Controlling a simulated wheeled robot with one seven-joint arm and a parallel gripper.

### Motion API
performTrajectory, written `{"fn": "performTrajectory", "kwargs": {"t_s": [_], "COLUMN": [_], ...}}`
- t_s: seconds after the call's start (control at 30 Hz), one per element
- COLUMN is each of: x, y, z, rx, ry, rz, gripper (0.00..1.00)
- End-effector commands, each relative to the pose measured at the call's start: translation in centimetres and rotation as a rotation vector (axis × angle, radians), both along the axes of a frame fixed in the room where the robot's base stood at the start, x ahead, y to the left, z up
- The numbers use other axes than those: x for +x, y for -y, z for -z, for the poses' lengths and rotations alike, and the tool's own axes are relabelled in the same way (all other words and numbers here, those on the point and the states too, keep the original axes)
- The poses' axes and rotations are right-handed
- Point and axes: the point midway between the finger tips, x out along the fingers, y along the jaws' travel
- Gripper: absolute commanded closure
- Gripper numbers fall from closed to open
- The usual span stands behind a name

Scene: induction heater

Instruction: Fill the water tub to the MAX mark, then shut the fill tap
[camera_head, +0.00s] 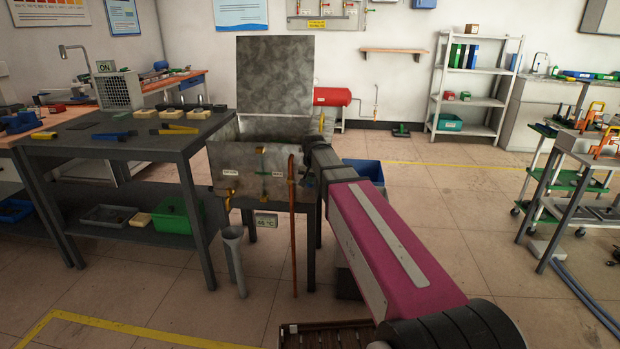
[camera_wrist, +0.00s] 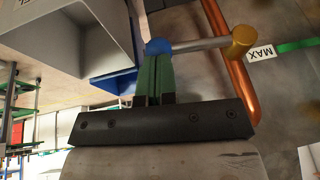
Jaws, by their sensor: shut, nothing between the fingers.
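The metal water tub (camera_head: 222,157) stands beside the dark workbench, its lid (camera_head: 275,78) raised. Its water level cannot be seen. A MAX label (camera_wrist: 262,53) with a green stripe shows on its wall in the wrist view. A rod with a blue end knob (camera_wrist: 158,46) sticks out from a brass fitting (camera_wrist: 238,40); I cannot tell whether this is the fill tap or how it is set. My gripper (camera_wrist: 157,60) is shut and empty, its green fingertips close at the blue knob; touching or apart is unclear. In the head view my arm hides most of the gripper.
A copper pipe (camera_head: 293,225) runs down the tub's front. A blue bin (camera_head: 367,168) sits behind my arm. Open floor lies to the right, before a trolley (camera_head: 577,150).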

Motion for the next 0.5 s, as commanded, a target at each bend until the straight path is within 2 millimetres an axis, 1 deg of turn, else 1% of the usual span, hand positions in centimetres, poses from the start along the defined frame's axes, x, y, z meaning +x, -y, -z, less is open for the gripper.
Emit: {"fn": "performTrajectory", "kwargs": {"t_s": [0.17,0.5], "x": [-0.2,-0.2], "y": [0.4,0.6], "z": [1.1,4.1], "rx": [0.105,0.416], "ry": [0.017,0.077], "rz": [0.002,0.003], "gripper": [1.0,1.0]}}
